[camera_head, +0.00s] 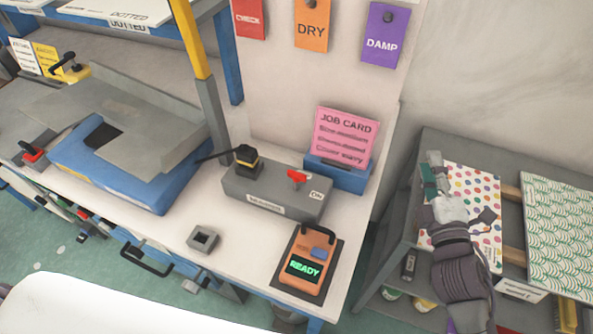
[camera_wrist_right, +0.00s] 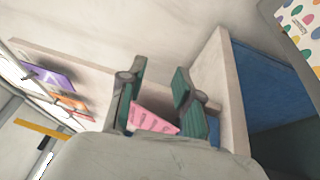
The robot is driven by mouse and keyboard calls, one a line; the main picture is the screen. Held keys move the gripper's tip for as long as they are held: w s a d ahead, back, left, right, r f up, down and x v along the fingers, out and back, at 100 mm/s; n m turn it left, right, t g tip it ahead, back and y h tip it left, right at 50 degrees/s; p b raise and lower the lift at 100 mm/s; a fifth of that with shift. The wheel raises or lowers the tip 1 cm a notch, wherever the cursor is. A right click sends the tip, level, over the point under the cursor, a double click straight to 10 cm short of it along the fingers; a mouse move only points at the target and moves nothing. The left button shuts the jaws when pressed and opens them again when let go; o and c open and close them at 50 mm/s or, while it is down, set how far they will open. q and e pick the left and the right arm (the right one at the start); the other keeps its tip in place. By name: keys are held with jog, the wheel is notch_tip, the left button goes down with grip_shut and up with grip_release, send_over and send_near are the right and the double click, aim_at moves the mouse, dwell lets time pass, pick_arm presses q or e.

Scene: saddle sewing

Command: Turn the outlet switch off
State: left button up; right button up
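The outlet box (camera_head: 262,192) is a long grey block on the white workbench, with a small label on its front. A red switch (camera_head: 297,176) stands on its top near the right end, beside a small tag that seems to read "On". My right gripper (camera_head: 433,172) is right of the bench, over the shelf with patterned sheets, apart from the box. In the right wrist view its green fingers (camera_wrist_right: 160,92) are spread with nothing held between them. My left gripper is not in view.
A pink job card (camera_head: 343,138) stands in a blue holder (camera_head: 338,174) right behind the box. An orange device (camera_head: 308,262) reading READY lies in front, near a small grey square block (camera_head: 203,239). A grey and blue machine (camera_head: 120,150) stands left. The grey shelf (camera_head: 430,150) holds patterned sheets.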

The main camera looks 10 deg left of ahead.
jog(key=a+r+n+y, duration=0.3)
jog(key=a+n+y, duration=0.15)
jog(key=n, duration=0.25)
jog(key=n+g+y, duration=0.9)
jog(key=n+g, duration=0.6)
jog(key=n, duration=0.9)
send_near(297, 173)
jog(key=p+x, duration=0.4)
jog(key=x, duration=0.4)
jog(key=shift+w+a+p, duration=0.15)
jog(key=shift+a+p, duration=0.15)
jog(key=shift+a, duration=0.05)
jog(key=shift+w+a+f, duration=0.1)
jog(key=shift+a, duration=0.6)
jog(key=shift+c, duration=0.3)
grip_shut()
